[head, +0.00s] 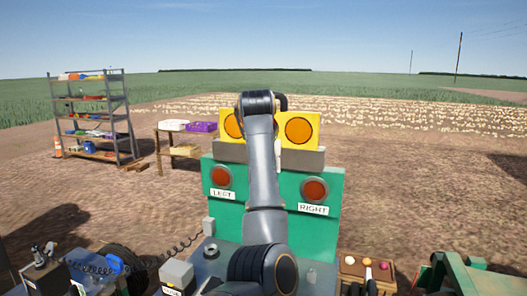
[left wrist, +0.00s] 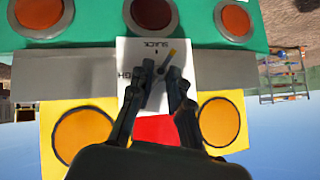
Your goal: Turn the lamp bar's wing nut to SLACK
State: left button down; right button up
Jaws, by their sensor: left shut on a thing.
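The wing nut (left wrist: 163,68) shows in the left wrist view, in front of a white plate on the lamp bar (left wrist: 80,85). A lever with a yellow tip slants up and right there, its tip a little right of the mark under the word SLACK, which appears upside down. A second label at the plate's left is partly hidden. My left gripper (left wrist: 160,77) is shut on the wing nut, one finger on each side. In the head view my arm covers the nut, and the grey lamp bar (head: 303,160) shows on the right. My right gripper is not in view.
Yellow panels with orange lamps (head: 299,130) sit on the bar. Below is a green board (head: 325,232) with red lamps labelled LEFT and RIGHT. A red patch (left wrist: 155,128) lies between the yellow panels. A shelf (head: 95,118) and table (head: 180,140) stand left on bare soil.

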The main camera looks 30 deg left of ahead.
pick_arm(q)
jog(key=shift+s+a+f+n+t+h, duration=0.2)
jog(key=shift+n+h, duration=0.3)
jog(key=shift+h, duration=0.45)
jog(key=shift+w+a+r+n+t+h, duration=0.2)
jog(key=shift+n+h, duration=0.3)
jog(key=shift+h, duration=0.5)
jog(key=shift+s+a+f+n+t+h, duration=0.15)
jog(key=shift+f+n+t+h, duration=0.25)
jog(key=shift+h, duration=0.55)
jog(key=shift+r, duration=0.1)
jog(key=c, duration=1.3)
grip_release()
jog(key=shift+r, duration=0.1)
